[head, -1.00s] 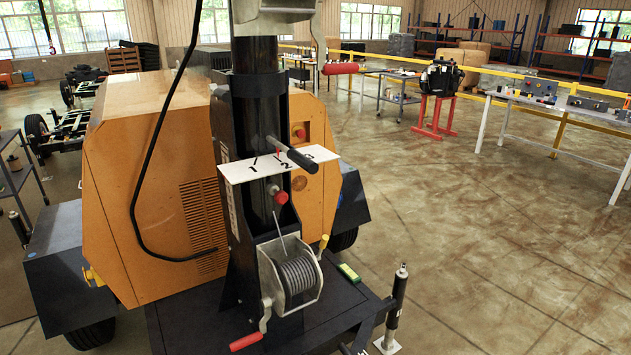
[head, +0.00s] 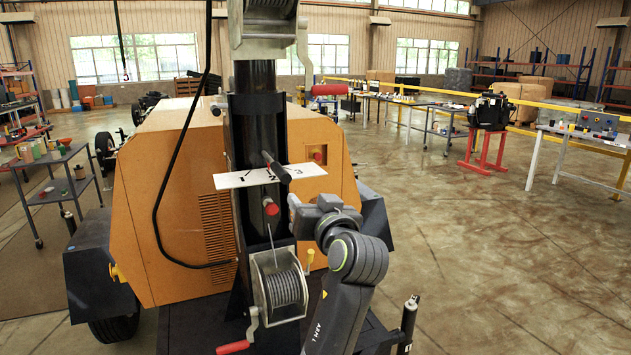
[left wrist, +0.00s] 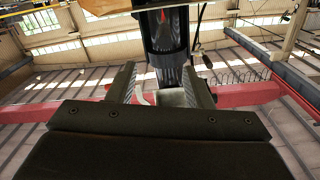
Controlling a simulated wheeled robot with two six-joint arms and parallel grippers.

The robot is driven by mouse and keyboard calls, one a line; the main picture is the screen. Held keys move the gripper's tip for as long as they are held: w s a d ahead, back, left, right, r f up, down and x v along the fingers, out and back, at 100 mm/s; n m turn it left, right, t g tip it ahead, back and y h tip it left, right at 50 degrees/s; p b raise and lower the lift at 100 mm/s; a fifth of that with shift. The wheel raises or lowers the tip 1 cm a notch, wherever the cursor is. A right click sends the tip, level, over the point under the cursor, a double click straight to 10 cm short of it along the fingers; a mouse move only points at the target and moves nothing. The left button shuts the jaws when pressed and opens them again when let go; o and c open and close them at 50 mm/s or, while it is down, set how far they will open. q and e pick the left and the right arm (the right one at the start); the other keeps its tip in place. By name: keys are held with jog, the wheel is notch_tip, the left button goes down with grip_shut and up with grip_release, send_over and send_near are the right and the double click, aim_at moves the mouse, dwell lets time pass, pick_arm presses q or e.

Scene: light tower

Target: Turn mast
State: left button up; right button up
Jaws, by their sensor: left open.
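The black mast (head: 257,120) stands upright in the middle of the head view. A white plate (head: 232,181) marked 1, 2, 3 crosses it, and a dark bar handle (head: 276,168) sticks out over the plate near the 2. A red knob (head: 271,207) sits below the plate. My left gripper (head: 297,211) is just right of the mast, below the plate; its fingers are mostly hidden by its own wrist. In the left wrist view its two fingers (left wrist: 160,82) are spread, with the dark mast beyond them. My right gripper is not in view.
A winch (head: 280,288) with a red-handled crank (head: 234,347) sits low on the mast. A second red-handled crank (head: 328,90) juts right higher up. An orange housing (head: 170,205) stands behind. Open floor (head: 480,260) lies to the right, with worktables farther back.

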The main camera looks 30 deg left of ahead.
aim_at(281, 172)
pick_arm(q)
jog(key=p+x, duration=0.1)
jog(key=x, duration=0.4)
jog(key=p+x, duration=0.2)
jog(key=x, duration=0.3)
jog(key=p+x, duration=0.2)
jog(key=x, duration=0.3)
jog(key=shift+a+r, duration=0.4)
jog(key=shift+a, duration=0.1)
jog(key=shift+p+x, duration=0.5)
jog(key=shift+x, duration=0.4)
jog(key=shift+f, duration=0.1)
grip_shut()
